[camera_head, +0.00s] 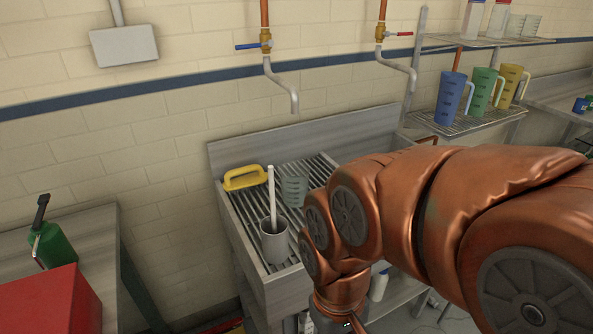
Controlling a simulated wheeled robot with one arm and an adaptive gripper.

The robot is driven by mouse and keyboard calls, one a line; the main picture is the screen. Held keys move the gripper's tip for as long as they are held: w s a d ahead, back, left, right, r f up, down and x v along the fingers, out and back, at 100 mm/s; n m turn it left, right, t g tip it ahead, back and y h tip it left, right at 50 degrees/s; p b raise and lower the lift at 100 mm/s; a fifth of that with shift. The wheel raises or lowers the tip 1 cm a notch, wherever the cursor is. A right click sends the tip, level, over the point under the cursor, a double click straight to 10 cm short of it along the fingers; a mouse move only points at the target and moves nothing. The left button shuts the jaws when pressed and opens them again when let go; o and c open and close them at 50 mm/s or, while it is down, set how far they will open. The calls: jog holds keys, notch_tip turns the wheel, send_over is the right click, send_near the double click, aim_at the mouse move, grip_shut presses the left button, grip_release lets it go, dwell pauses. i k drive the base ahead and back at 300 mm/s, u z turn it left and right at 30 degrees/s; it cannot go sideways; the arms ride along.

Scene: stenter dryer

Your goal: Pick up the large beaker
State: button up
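A clear, bluish beaker with markings (294,191) stands on the slatted metal rack of the sink. A grey cup (274,243) with a white stick (271,195) standing in it is nearer, on the same rack. Smaller-looking clear beakers (523,27) stand on the upper wall shelf. I cannot tell for certain which one is the large beaker. My copper-coloured arm reaches in from the right and bends down just right of the sink. My gripper is below the bottom edge of the picture, so its fingers are hidden.
A yellow-handled item (246,178) lies at the rack's back left. Blue (451,98), green (483,91) and yellow (511,86) jugs stand on a wire shelf. Two taps (290,92) (408,74) hang above the sink. A red box (50,302) and green can (54,245) occupy the left table.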

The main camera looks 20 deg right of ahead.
aim_at(294, 175)
jog(key=u, duration=2.5)
jog(key=k, duration=0.85)
jog(key=z, duration=1.65)
